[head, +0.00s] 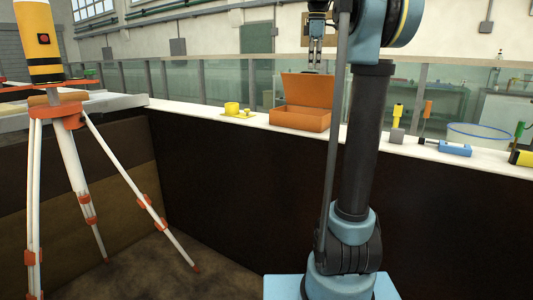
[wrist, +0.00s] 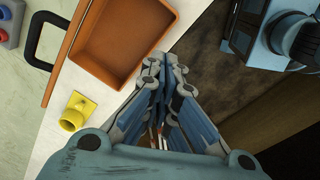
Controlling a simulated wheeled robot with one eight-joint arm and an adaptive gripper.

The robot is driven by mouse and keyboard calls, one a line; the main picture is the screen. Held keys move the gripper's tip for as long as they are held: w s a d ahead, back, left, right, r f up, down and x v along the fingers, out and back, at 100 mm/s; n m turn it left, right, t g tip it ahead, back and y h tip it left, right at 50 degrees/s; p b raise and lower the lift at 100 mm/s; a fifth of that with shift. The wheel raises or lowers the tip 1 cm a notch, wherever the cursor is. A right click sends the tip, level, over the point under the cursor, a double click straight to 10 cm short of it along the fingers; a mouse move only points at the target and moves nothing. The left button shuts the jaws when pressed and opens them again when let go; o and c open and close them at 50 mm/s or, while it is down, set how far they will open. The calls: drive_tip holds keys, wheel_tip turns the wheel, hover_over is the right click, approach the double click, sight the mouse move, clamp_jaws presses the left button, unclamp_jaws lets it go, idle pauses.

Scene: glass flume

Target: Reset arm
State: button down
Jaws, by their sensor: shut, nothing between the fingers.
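My gripper (head: 315,56) shows in the head view above and behind the orange box, pointing down beside my arm. In the wrist view my gripper (wrist: 164,80) has its fingers together with nothing between them. The fingertips lie near the edge of the open orange box in that picture, and the fingers appear above it, apart from it. My arm's dark column and blue joints fill the right middle of the head view and hide part of the ledge behind them.
An open, empty-looking orange box (head: 302,118) stands on the white ledge (head: 210,109). Yellow fittings (head: 234,109) sit left of it. Several tools, including a blue one (head: 455,148), lie right, near a clear round tub (head: 480,135). A tripod (head: 75,150) with a yellow instrument (head: 38,40) stands left.

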drive_tip(key=s+f+m, duration=0.5)
drive_tip(key=s+f, duration=0.6)
drive_tip(key=f, duration=0.4)
drive_tip(key=s+f+m, duration=0.5)
drive_tip(key=s+f, duration=0.7)
drive_tip(key=f, duration=0.3)
drive_tip(key=s+f+m+t, duration=0.1)
drive_tip(key=s+f+m, duration=0.5)
drive_tip(key=s+f, duration=0.6)
wheel_tip(320, 180, down, 4)
drive_tip(key=shift+s+d+r, duration=0.1)
drive_tip(key=shift+s+d, duration=0.1)
drive_tip(key=shift+d, duration=0.15)
drive_tip(key=shift+w+f, duration=0.25)
drive_tip(key=shift+w, duration=0.25)
